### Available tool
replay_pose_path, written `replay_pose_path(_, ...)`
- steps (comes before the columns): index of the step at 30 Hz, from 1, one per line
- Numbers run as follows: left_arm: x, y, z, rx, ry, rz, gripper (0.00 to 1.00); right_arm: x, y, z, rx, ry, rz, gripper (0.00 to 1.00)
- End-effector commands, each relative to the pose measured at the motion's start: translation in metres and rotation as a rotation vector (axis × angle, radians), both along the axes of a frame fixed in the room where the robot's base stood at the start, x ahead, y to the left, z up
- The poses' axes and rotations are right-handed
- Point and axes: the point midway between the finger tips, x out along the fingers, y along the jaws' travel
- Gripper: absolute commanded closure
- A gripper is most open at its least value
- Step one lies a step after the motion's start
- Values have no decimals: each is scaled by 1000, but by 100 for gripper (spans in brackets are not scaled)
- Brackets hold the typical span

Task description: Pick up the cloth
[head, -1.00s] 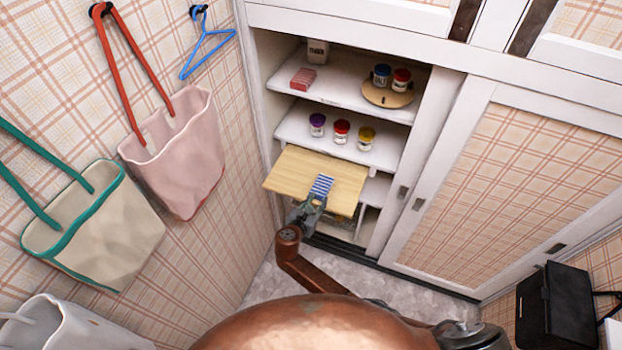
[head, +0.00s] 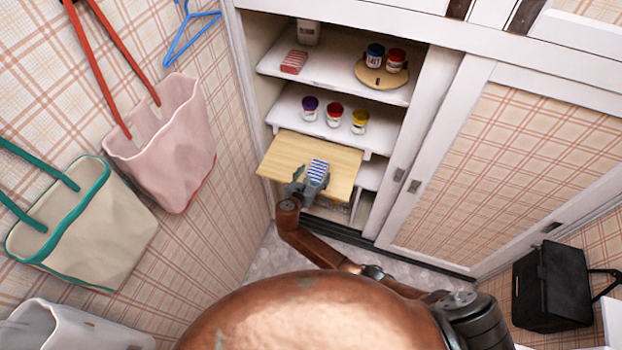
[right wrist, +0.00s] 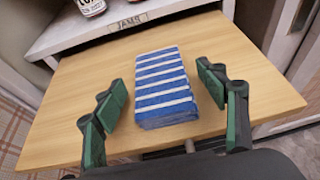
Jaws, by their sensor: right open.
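The cloth (head: 317,170) is a folded blue and white striped block lying on a pale wooden pull-out board (head: 285,152) in the open cupboard. In the right wrist view the cloth (right wrist: 163,88) lies between the two fingers of my right gripper (right wrist: 163,100), with a gap of bare board on each side. My right gripper (head: 310,187) is open at the board's front edge, its fingers reaching over the board (right wrist: 70,95) around the near part of the cloth. My left gripper is not in view.
Above the board, a shelf (head: 300,122) holds three jars, and a higher shelf holds a round turntable (head: 382,75) with jars and a pink box (head: 293,62). The cupboard's side post (head: 415,130) stands to the right. Bags hang on the left wall.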

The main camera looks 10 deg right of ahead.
Motion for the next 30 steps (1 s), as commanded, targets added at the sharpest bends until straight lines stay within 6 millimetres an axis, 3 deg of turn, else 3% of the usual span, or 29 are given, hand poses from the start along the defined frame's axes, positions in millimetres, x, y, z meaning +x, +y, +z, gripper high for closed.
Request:
replay_pose_path(7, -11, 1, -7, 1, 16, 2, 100, 22, -16, -11, -1, -1, 0, 32)
replay_pose_path(13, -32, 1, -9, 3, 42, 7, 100, 26, -19, -14, 1, 1, 0, 32)
replay_pose_path(19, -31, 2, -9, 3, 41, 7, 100, 26, -19, -14, 1, 1, 0, 32)
replay_pose_path(30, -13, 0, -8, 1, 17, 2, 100, 26, -19, -14, 1, 1, 0, 57)
